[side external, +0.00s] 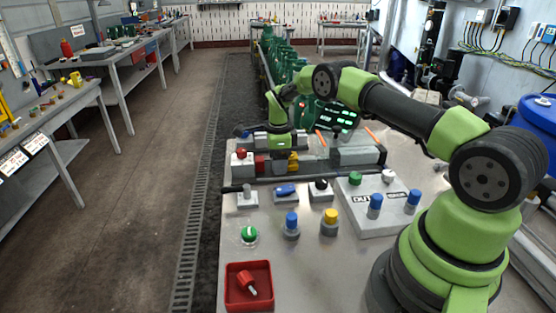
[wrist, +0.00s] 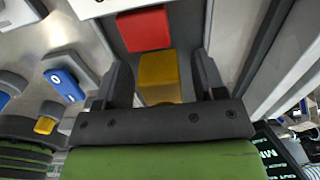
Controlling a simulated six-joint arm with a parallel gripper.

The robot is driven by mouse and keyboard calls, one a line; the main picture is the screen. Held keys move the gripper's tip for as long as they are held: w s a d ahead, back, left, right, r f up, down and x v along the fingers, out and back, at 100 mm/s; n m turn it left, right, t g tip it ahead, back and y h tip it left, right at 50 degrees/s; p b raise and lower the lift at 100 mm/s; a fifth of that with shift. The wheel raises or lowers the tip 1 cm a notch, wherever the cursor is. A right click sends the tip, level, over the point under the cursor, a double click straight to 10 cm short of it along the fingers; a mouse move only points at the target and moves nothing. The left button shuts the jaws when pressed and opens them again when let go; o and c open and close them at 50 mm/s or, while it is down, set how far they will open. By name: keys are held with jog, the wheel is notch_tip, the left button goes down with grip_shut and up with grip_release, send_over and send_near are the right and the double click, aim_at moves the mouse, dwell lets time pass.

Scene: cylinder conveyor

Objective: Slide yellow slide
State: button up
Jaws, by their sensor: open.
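The yellow slide (wrist: 160,76) is a small block in a channel in the wrist view. It sits between the two dark fingers of my gripper (wrist: 164,84), with a finger on each side. The fingers are open, and whether either touches the block I cannot tell. In the side external view my gripper (side external: 281,148) points down at the slide unit, and the yellow slide (side external: 293,163) shows just beside it. A red slide (wrist: 143,29) lies in the same channel, just beyond the yellow one; it also shows in the side external view (side external: 260,164).
A red-knobbed lever (side external: 241,155) stands left of the slides. Several buttons and knobs, one a yellow knob (side external: 330,216), are on the near table. A red tray (side external: 233,299) is at the front. Green cylinders (side external: 285,65) line up behind.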

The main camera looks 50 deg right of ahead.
aim_at(291, 162)
jog(key=shift+c, duration=0.5)
grip_shut()
jog(key=shift+s+d, duration=1.3)
jog(key=shift+o, duration=0.5)
grip_release()
notch_tip(291, 162, up, 10)
